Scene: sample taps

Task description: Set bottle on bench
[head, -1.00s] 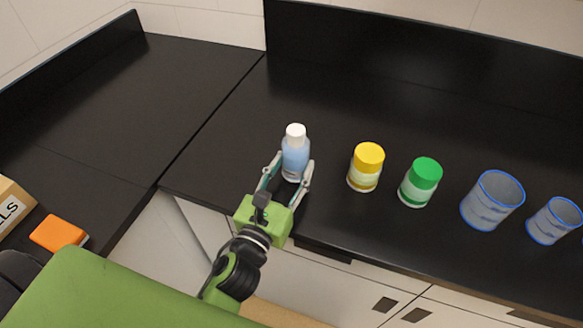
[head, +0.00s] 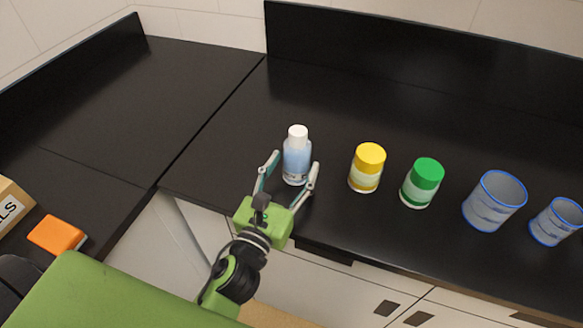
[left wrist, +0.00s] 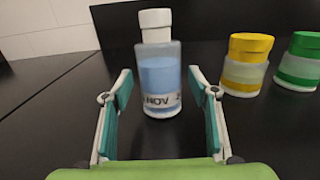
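The bottle (head: 297,158) is clear with blue liquid and a white cap. It stands upright on the black bench (head: 330,110) near its front edge. My left gripper (head: 291,172) is open, with one finger on each side of the bottle's lower part and gaps showing between. In the left wrist view the bottle (left wrist: 159,75) stands just beyond the spread fingertips (left wrist: 158,85), and part of its label reads "NOV". My right gripper is not in view.
To the right stand a yellow-capped jar (head: 366,168), a green-capped jar (head: 421,183) and two blue-rimmed beakers (head: 493,203) (head: 556,222). An orange object (head: 57,235) and a cardboard box (head: 12,207) are at the left. The bench behind the bottle is clear.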

